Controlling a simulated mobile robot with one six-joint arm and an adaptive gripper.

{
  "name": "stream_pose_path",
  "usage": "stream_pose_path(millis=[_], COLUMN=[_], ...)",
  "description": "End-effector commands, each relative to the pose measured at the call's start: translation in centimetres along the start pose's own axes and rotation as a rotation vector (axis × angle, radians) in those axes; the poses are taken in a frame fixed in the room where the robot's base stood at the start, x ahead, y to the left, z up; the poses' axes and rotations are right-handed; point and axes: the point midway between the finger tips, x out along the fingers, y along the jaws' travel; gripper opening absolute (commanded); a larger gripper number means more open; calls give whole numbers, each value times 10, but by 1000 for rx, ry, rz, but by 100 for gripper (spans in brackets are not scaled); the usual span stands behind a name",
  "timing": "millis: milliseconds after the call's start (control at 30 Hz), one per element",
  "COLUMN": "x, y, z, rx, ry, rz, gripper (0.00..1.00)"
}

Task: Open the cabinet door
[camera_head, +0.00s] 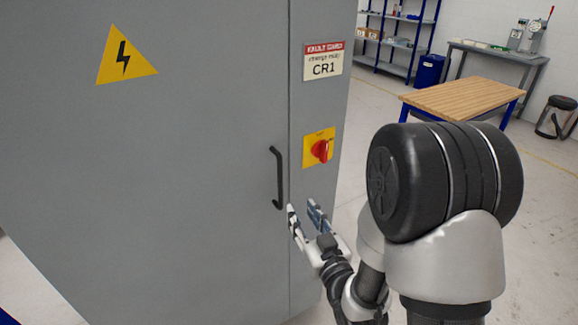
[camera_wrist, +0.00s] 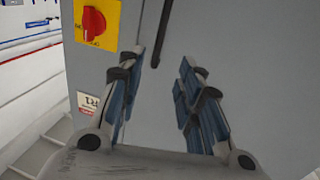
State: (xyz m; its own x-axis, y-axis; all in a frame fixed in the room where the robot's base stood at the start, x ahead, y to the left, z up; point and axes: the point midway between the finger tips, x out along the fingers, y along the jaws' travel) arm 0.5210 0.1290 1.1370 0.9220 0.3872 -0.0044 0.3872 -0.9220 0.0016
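The grey cabinet door (camera_head: 190,170) fills the left of the head view and looks closed. Its black vertical handle (camera_head: 279,178) is near the door's right edge. In the wrist view the handle (camera_wrist: 162,35) shows only as a dark bar at the top, above and between the fingers. My gripper (camera_head: 304,212) is open and empty, close to the lower end of the handle. In the wrist view my gripper (camera_wrist: 160,85) has its two blue-padded fingers spread, with bare grey cabinet surface between them. I cannot tell whether a fingertip touches the cabinet.
A red rotary switch on a yellow plate (camera_head: 319,148) sits right of the handle, below a CR1 sign (camera_head: 323,61). A yellow warning triangle (camera_head: 125,56) is on the door. Floor shows between.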

Motion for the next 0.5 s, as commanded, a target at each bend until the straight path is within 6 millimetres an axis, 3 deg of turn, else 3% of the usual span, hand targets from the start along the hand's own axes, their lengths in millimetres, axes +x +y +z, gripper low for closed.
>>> stream_pose_path(millis=[167,500], x=[18,90], y=[-1,-1], z=[-1,-1], rx=[-1,-1], ry=[7,7], rz=[-3,-2], gripper=[33,33])
